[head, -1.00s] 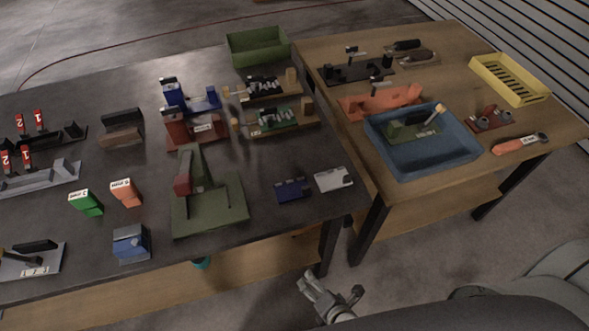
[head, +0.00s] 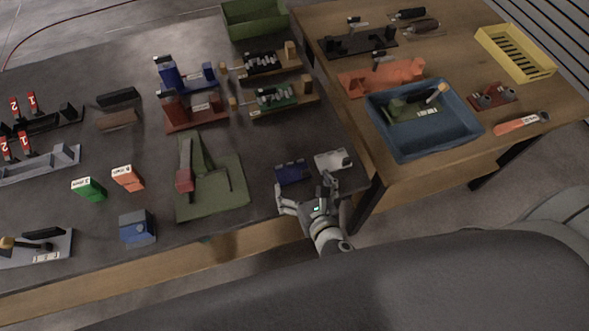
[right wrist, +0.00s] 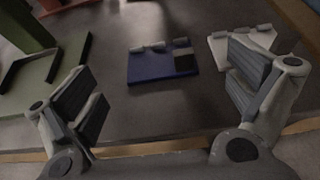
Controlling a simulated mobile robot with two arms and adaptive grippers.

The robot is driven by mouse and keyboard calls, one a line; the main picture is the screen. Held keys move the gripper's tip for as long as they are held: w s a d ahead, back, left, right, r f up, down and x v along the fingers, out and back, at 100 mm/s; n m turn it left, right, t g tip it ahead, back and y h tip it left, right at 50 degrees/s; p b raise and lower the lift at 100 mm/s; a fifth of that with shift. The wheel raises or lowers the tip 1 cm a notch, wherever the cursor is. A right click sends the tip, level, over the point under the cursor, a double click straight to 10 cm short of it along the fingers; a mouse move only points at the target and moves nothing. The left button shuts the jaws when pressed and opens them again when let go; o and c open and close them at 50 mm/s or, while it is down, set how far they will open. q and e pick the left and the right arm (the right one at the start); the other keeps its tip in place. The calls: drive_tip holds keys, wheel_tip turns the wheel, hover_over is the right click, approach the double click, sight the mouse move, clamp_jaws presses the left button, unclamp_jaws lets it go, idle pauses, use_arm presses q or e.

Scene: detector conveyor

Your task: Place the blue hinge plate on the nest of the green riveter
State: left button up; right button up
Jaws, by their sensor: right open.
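The blue hinge plate (head: 292,172) lies flat on the dark table near its front right corner. It also shows in the right wrist view (right wrist: 150,66), beyond and between the fingers. The green riveter (head: 226,190) stands on the dark table to the left of the plate, with a reddish block on its lever; part of its base shows at the left of the right wrist view (right wrist: 45,72). My right gripper (head: 305,190) is open and empty at the table's front edge, just short of the blue plate. My left gripper is not in view.
A white hinge plate (head: 330,160) lies right of the blue one, close to my right fingers. A blue block (head: 137,228) stands left of the riveter. A wooden table with a blue tray (head: 430,155) adjoins at right.

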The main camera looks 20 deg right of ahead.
sight(295, 180)
drive_tip(key=shift+a+f+p+x, duration=0.1)
drive_tip(key=shift+f+p+x, duration=0.05)
drive_tip(key=shift+x, duration=1.25)
drive_tip(key=shift+a+f+p+x, duration=0.1)
drive_tip(key=shift+p+x, duration=0.05)
drive_tip(key=shift+x, duration=1.2)
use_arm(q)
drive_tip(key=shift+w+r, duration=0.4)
use_arm(e)
drive_tip(key=shift+s, duration=0.15)
drive_tip(key=shift+c, duration=0.3)
drive_tip(key=c, duration=1)
wheel_tip(295, 180, up, 9)
drive_tip(key=p, duration=0.3)
drive_tip(key=shift+c, duration=0.3)
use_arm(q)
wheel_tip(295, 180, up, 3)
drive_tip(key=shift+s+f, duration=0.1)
use_arm(e)
drive_tip(key=shift+r, duration=0.6)
